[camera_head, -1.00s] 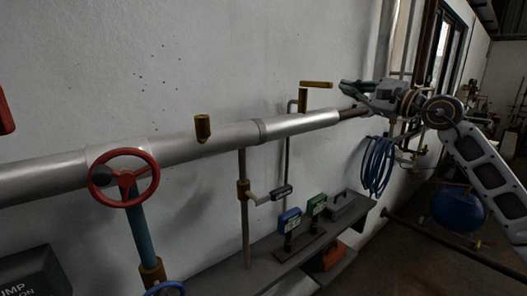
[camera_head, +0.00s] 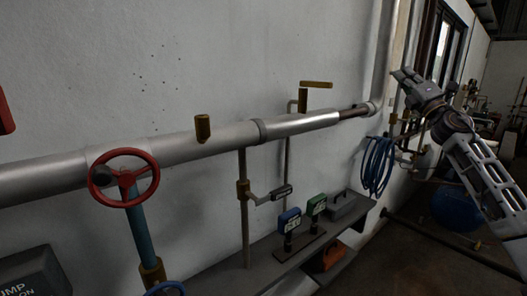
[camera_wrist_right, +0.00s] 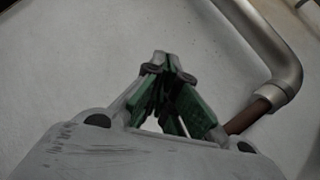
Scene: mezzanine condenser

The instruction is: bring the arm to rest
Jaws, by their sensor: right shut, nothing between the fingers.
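My right gripper (camera_head: 402,76) is at the right of the head view, raised near the far end of the pipe, apart from it. Its green-padded fingers (camera_wrist_right: 172,98) show in the right wrist view, closed together at the tips with nothing between them. My right arm (camera_head: 484,170) comes in from the right edge of the head view. My left gripper is not in the head view.
A long silver pipe (camera_head: 186,146) runs along the white wall. A red handwheel (camera_head: 149,176), a brass lever (camera_head: 316,84) and a coiled blue hose (camera_head: 377,166) are along it. A grey shelf (camera_head: 262,262) holds blue and green gauges. A blue tank (camera_head: 452,207) is behind my arm.

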